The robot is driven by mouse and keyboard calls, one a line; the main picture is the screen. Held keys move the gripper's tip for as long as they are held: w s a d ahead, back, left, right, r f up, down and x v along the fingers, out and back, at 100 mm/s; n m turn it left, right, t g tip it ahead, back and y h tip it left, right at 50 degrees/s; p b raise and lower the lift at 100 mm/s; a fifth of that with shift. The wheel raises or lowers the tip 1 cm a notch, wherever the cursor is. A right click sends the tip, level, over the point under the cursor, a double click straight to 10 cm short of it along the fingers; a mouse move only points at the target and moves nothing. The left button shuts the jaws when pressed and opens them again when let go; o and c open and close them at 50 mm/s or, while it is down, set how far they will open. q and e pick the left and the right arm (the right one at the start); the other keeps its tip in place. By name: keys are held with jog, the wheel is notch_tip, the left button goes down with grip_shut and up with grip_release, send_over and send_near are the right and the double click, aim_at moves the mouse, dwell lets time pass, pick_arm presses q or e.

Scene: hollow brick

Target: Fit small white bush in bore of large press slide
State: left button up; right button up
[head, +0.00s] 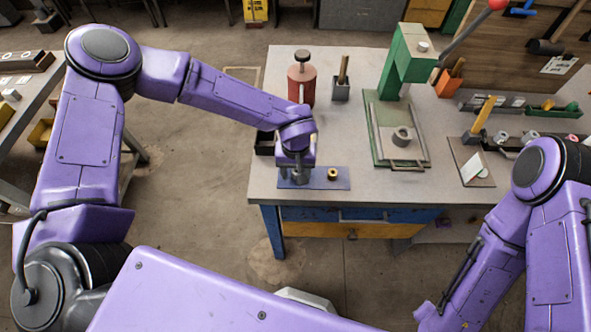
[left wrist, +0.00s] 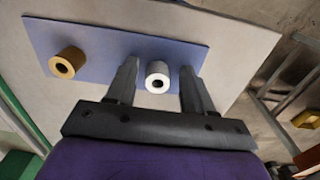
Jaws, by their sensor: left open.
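The small white bush (left wrist: 158,75) stands on a blue mat (left wrist: 100,45), its dark hole facing up, in the left wrist view. My left gripper (left wrist: 159,82) is open, with one finger on each side of the bush; I cannot tell whether they touch it. In the head view my left gripper (head: 296,180) is low over the left part of the blue mat (head: 342,173) and hides the bush. The press slide (head: 405,155) lies under the green press, with a front handle and a grey hollow cylinder (head: 402,136) whose bore is open upward. My right gripper is out of view.
A brass bush (head: 333,174) stands on the mat to the right of my left gripper, also in the left wrist view (left wrist: 67,62). The bench between mat and press is clear.

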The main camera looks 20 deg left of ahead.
aim_at(294, 174)
pick_arm(q)
jog(key=shift+f+b, duration=0.35)
jog(key=shift+b, duration=0.35)
notch_tip(294, 174, up, 4)
jog(key=shift+r+b, duration=0.15)
jog(key=shift+b, duration=0.45)
notch_tip(294, 174, up, 7)
jog(key=shift+s, duration=0.15)
jog(key=shift+a, duration=0.1)
